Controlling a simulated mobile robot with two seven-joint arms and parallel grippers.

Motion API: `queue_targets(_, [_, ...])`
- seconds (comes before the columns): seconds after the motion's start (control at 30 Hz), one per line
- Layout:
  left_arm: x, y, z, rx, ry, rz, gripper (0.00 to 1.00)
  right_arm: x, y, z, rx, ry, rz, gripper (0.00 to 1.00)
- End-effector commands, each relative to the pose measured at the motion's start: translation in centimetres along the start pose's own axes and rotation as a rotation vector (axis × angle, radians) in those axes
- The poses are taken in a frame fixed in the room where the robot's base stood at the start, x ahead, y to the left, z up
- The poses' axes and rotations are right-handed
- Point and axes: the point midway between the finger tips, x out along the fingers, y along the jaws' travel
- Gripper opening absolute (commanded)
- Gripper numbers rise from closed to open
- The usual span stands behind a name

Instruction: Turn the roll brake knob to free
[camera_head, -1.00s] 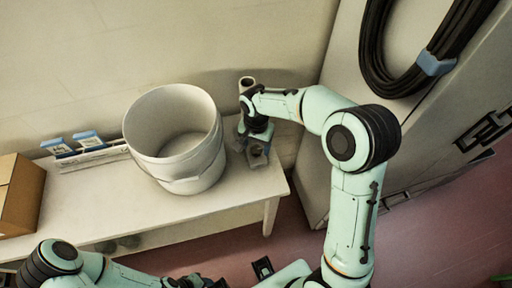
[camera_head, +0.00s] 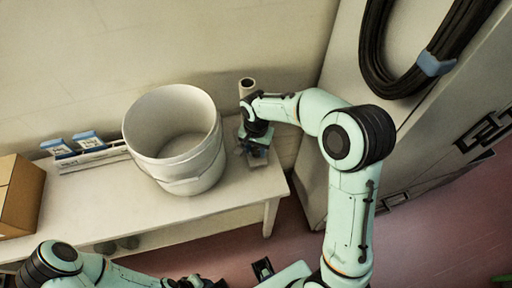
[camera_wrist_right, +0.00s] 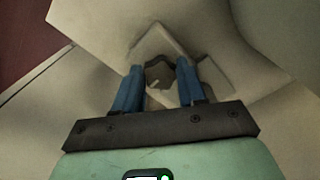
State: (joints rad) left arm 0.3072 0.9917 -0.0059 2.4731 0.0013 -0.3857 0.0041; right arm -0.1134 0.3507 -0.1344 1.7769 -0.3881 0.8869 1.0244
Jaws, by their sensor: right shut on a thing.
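The roll brake knob (camera_wrist_right: 160,74) shows in the right wrist view as a small dark, angular piece on a pale square-edged block (camera_wrist_right: 205,72). My right gripper (camera_wrist_right: 160,84) has its two blue fingers on either side of it and is shut on it. In the head view my right gripper (camera_head: 257,150) points down at the right end of the bench and hides the knob. A pale upright tube (camera_head: 247,86) stands just behind it. My left gripper (camera_head: 195,283) is at the bottom edge, partly cut off. No knob marking is readable.
A large white bucket (camera_head: 150,150) stands on the pale bench (camera_head: 90,205) left of my right gripper. Blue-topped packs (camera_head: 85,140) and a cardboard box (camera_head: 20,195) are farther left. A grey cabinet with a black cable coil (camera_head: 375,40) stands at the right.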

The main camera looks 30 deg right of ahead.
Motion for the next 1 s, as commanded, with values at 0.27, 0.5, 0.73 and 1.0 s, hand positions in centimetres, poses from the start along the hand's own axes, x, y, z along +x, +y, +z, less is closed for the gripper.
queue_targets(0.27, [-0.04, 0.02, -0.01, 0.000, 0.000, 0.000, 0.43, -0.05, 0.06, -0.01, -0.154, 0.000, 0.000, 0.10])
queue_targets(0.5, [-0.14, 0.06, -0.04, 0.000, 0.001, 0.000, 0.43, -0.06, 0.18, -0.07, -0.373, 0.000, 0.000, 0.10])
queue_targets(0.73, [-0.30, 0.14, -0.08, 0.001, 0.002, 0.001, 0.43, -0.08, 0.22, -0.11, -0.593, 0.001, 0.000, 0.10])
queue_targets(1.0, [-0.60, 0.27, -0.17, 0.001, 0.003, 0.001, 0.43, -0.11, 0.28, -0.19, -0.848, 0.002, 0.000, 0.10])
